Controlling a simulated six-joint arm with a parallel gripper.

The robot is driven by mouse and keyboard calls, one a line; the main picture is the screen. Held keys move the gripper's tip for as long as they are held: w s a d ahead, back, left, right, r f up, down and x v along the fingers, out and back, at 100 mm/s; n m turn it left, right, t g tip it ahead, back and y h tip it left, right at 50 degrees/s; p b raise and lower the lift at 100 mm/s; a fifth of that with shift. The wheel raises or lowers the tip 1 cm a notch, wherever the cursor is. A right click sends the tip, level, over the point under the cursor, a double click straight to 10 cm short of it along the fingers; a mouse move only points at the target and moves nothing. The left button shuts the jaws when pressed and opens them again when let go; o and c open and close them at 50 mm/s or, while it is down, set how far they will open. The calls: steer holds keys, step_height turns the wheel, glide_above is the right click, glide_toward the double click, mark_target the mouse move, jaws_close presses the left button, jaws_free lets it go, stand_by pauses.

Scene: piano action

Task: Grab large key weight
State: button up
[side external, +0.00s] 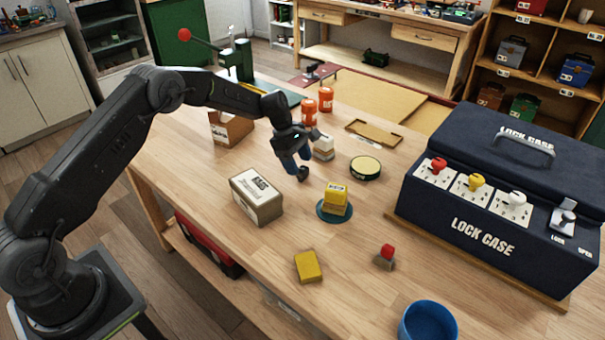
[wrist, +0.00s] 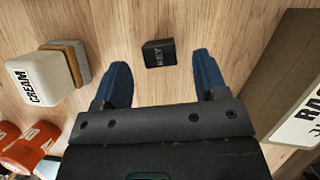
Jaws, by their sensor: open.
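A small black block labelled KEY (wrist: 158,53) lies on the wooden table in the wrist view. It sits ahead of my gripper (wrist: 160,62), roughly midway between the two blue fingertips, with bare wood showing on both sides. The fingers are spread apart and hold nothing. In the side view my gripper (side external: 296,167) points down just above the table. I cannot clearly tell the black block from the dark fingers there.
A white CREAM block (side external: 323,146) stands close behind my gripper, and a labelled box (side external: 257,196) stands to its left. Orange jars (side external: 309,112) stand behind. The lock case (side external: 485,240) fills the right side.

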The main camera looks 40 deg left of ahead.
mark_target(302, 169)
steer(key=x, duration=0.3)
steer(key=shift+d, duration=0.1)
steer(key=c, duration=1.1)
